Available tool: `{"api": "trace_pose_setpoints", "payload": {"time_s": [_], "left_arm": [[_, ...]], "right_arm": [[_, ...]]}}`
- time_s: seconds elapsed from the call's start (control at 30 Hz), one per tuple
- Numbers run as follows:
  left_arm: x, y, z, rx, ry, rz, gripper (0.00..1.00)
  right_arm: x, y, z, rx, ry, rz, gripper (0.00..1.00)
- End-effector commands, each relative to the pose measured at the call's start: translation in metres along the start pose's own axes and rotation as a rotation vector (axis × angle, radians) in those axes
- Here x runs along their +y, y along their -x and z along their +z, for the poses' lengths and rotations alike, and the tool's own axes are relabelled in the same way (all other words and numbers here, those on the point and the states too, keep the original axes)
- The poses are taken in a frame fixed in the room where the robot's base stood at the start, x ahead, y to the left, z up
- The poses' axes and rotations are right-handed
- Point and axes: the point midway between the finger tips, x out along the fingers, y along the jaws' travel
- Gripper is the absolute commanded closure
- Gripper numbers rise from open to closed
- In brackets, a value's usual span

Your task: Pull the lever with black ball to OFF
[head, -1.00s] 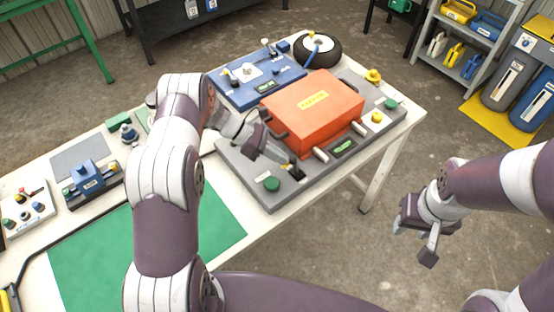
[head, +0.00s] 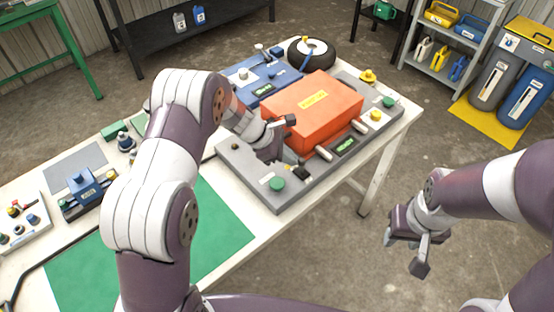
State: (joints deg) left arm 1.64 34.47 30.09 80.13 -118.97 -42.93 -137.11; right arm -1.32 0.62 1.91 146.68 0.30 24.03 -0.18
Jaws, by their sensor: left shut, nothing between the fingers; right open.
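A grey base plate (head: 240,166) with an orange box (head: 335,110) on it lies on the white bench. I cannot tell whether this is the black-ball lever; the gripper hides part of that spot. My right gripper (head: 405,254) is open and empty, off the bench at the right.
A blue panel (head: 262,85) and a wheel (head: 311,53) lie behind the box. Yellow knobs (head: 375,115) and white latches (head: 324,153) line the plate's right and near sides. A blue fixture (head: 85,190) and a green mat (head: 215,220) are on the left.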

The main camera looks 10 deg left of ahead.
Motion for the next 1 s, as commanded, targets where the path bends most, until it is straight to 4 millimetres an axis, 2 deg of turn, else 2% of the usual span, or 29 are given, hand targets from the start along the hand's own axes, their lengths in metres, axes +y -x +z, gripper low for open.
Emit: {"api": "trace_pose_setpoints", "payload": {"time_s": [0.1,0.33,1.0], "left_arm": [[-0.006,-0.006,0.007,0.067,-0.051,0.047,1.0],[-0.013,-0.008,0.015,0.175,-0.125,0.123,1.0],[-0.01,0.007,0.026,0.177,-0.124,0.125,1.0]], "right_arm": [[0.0,-0.013,0.002,0.0,0.0,0.0,0.57],[0.0,-0.024,0.003,0.0,0.0,0.0,0.57],[0.0,-0.007,0.001,0.0,0.0,0.0,0.57]]}}
